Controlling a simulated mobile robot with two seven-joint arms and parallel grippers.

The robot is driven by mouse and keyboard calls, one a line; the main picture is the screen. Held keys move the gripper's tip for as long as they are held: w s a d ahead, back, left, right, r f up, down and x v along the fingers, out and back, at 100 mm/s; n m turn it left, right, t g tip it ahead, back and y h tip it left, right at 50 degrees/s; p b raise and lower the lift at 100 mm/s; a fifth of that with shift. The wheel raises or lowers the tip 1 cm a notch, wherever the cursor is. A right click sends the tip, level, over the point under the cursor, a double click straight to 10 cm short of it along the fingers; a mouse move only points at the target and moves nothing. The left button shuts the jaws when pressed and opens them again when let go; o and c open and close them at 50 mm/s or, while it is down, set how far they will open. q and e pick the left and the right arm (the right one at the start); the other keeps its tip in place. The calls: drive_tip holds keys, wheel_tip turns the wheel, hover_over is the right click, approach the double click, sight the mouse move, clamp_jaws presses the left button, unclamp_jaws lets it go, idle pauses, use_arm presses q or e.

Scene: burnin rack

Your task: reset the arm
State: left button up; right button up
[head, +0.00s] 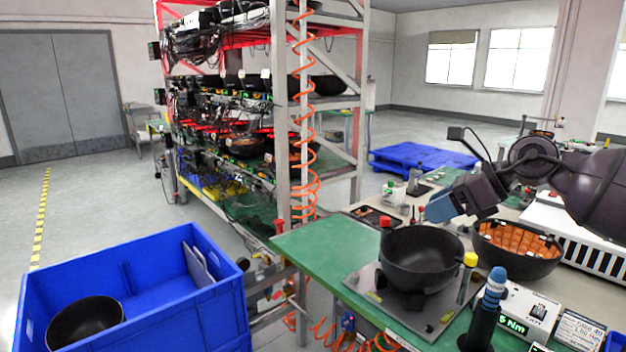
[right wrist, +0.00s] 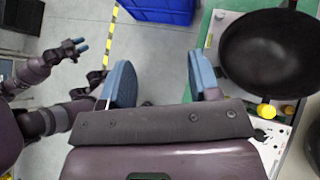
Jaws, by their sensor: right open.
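My right arm comes in from the right in the head view. Its gripper (head: 440,207) hangs above the green bench, just behind and right of a black wok (head: 420,262). In the right wrist view the two blue-padded fingers of the right gripper (right wrist: 161,82) stand wide apart with nothing between them. The wok also shows in that view (right wrist: 268,52), to the right of the fingers and apart from them. Part of my left arm with blue-tipped fingers (right wrist: 75,48) shows at the left of the right wrist view. Its jaw opening is unclear.
The wok rests on a grey fixture plate (head: 372,300) on the green bench (head: 310,248). A second pan (head: 515,262) with orange contents is beside it. A blue crate (head: 215,310) holding a black bowl (head: 85,320) stands left. A tall rack (head: 282,110) stands behind.

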drive_tip(key=a+m+t+y, duration=0.4)
drive_tip(key=a+m+y, duration=0.3)
drive_tip(key=a+m, duration=0.15)
drive_tip(key=s+d+f+m+t+h, duration=0.2)
drive_tip(key=s+d+f+m+h, duration=0.15)
drive_tip(key=f+m, duration=0.7)
drive_tip(key=s+d+f+m+t+h, duration=0.3)
drive_tip(key=s+f+m+h, duration=0.2)
drive_tip(key=f+m, duration=0.5)
drive_tip(key=s+d+f+m+t+h, duration=0.25)
drive_tip(key=s+f+m+h, duration=0.25)
drive_tip(key=f+m, duration=0.55)
drive_tip(key=s+d+f+m+g+h, duration=0.1)
drive_tip(key=s+d+f+m+g, duration=0.1)
drive_tip(key=s+f, duration=0.4)
drive_tip(key=s+d+f+m+g+h, duration=0.2)
drive_tip(key=s+f+m, duration=0.2)
drive_tip(key=s, duration=1)
wheel_tip(320, 180, down, 3)
drive_tip(key=shift+s+r+m, duration=0.1)
drive_tip(key=shift+s+m, duration=0.05)
drive_tip(key=shift+m, duration=0.2)
drive_tip(key=shift+d+g, duration=0.1)
drive_tip(key=shift+g, duration=0.15)
